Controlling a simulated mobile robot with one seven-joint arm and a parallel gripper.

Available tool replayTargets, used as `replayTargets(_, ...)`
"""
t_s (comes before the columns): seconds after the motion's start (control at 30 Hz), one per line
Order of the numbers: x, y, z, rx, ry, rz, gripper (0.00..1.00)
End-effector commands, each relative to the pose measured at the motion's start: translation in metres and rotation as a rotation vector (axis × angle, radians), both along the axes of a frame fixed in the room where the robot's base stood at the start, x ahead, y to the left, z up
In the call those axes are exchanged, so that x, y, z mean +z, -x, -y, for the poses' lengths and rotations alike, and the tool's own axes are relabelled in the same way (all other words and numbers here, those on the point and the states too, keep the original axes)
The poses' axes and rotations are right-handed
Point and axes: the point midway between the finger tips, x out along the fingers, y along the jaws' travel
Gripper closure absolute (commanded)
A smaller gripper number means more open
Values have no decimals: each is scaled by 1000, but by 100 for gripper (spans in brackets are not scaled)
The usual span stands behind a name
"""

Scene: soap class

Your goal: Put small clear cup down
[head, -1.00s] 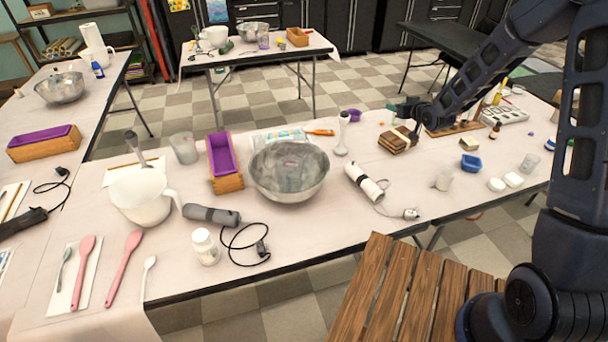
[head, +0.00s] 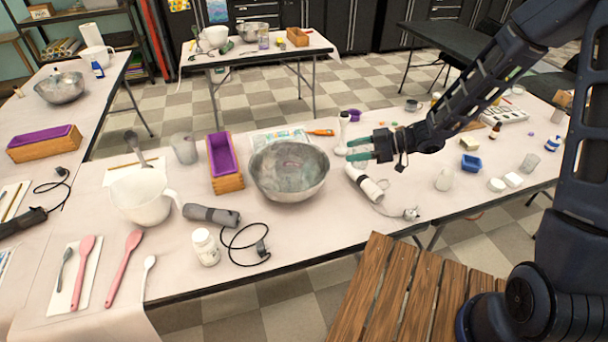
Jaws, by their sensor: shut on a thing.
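My gripper (head: 356,148) reaches in from the right with its teal fingers pointing left. A larger clear cup (head: 183,148) stands on the table left of the purple-lined wooden mold. A whitish translucent cup (head: 444,179) stands to the right of the gripper.
The steel bowl (head: 289,171) is just left of the gripper. A white cylinder with a cord (head: 367,184) lies below it. Bare tabletop (head: 330,215) shows between the bowl and front edge.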

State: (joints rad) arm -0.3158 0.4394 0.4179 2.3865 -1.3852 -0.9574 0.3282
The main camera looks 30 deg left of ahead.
Motion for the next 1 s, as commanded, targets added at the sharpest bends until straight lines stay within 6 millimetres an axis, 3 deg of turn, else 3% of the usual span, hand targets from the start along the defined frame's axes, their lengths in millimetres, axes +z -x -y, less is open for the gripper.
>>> replayTargets(0.1,-1,13,4,48,0,0,67)
replayTargets(0.27,-13,18,5,67,1,-2,67)
replayTargets(1.0,-129,18,5,63,2,-4,67)
